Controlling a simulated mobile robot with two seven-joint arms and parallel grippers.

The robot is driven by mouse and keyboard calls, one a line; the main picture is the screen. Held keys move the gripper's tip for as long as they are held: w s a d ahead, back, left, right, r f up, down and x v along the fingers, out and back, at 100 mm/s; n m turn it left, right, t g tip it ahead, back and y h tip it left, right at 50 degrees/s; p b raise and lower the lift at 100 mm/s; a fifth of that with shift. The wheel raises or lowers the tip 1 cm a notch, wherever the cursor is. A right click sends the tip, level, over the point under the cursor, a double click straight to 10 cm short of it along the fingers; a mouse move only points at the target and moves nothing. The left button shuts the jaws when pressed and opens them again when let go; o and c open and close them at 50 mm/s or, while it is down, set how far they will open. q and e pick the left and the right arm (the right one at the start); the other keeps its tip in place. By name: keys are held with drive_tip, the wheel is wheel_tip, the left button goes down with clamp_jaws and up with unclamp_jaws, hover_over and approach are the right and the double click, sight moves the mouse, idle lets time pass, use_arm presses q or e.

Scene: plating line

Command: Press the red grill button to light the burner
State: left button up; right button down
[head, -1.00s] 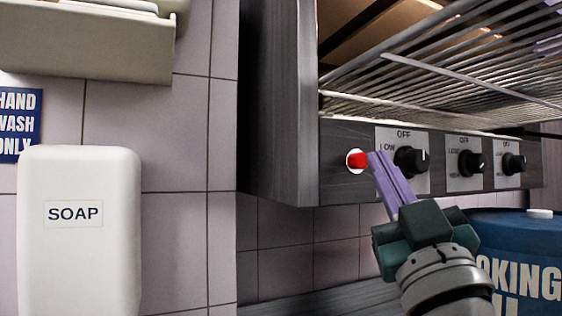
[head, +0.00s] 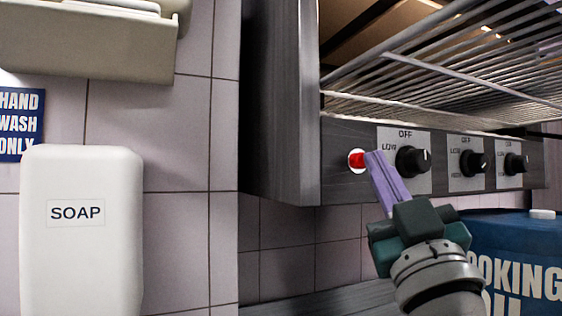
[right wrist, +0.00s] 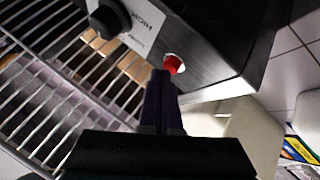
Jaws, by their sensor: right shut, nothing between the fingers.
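The red grill button (head: 357,160) sits in a white ring at the left end of the grill's front panel (head: 338,185). My right gripper (head: 375,156) is shut and empty, its purple fingers pointing up at the button. Its tips are right beside the button's right side; I cannot tell whether they touch. In the right wrist view the red button (right wrist: 173,64) shows just past the fingertips (right wrist: 160,76). No flame shows in the visible part of the grill. My left gripper is not in view.
Black knobs, the closest (head: 411,160), line the panel right of the button. A wire rack (head: 440,75) is above. A blue cooking oil container (head: 515,260) stands at lower right. A white soap dispenser (head: 80,250) hangs on the tiled wall at left.

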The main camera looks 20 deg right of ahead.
drive_tip(key=shift+w, duration=0.15)
idle(0.5)
drive_tip(key=shift+s+d+p, duration=0.1)
drive_tip(key=shift+s+p, duration=0.4)
drive_tip(key=shift+s, duration=0.4)
drive_tip(key=s+p, duration=0.2)
drive_tip(key=s, duration=0.3)
drive_tip(key=shift+d, duration=0.2)
idle(0.3)
